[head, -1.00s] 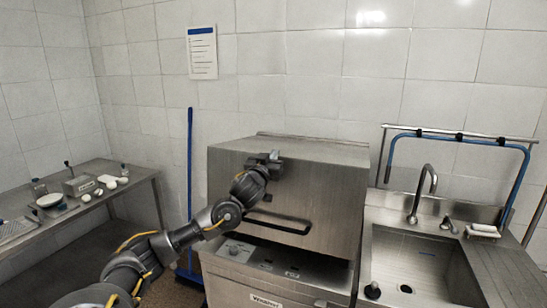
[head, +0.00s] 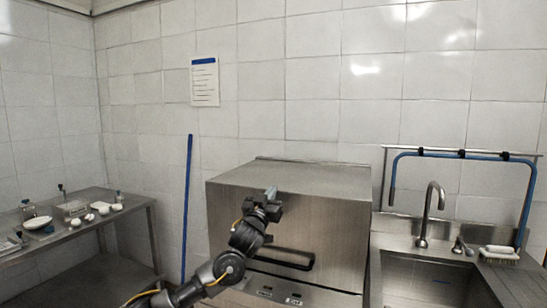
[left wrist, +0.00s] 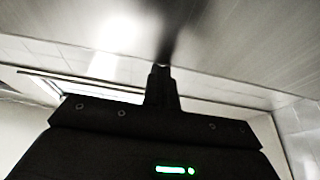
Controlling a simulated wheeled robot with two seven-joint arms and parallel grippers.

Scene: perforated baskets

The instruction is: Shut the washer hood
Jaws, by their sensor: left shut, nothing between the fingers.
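The washer hood (head: 330,215) is a large brushed-steel box with a black bar handle (head: 283,259) low on its front. Its lower edge sits close above the washer's control panel (head: 290,297); I cannot tell if a thin gap is left. My left gripper (head: 270,193) is shut and empty, its tip at the hood's top front edge, above the handle. It appears to touch or nearly touch the hood. In the left wrist view the closed fingers (left wrist: 163,70) point at a blurred, shiny steel surface. My right gripper is out of view.
A steel sink (head: 430,280) with a tap (head: 430,210) and a blue hose (head: 460,154) stands right of the washer. A steel table (head: 130,207) with dishes is at the left. A blue pole (head: 187,210) leans on the tiled wall.

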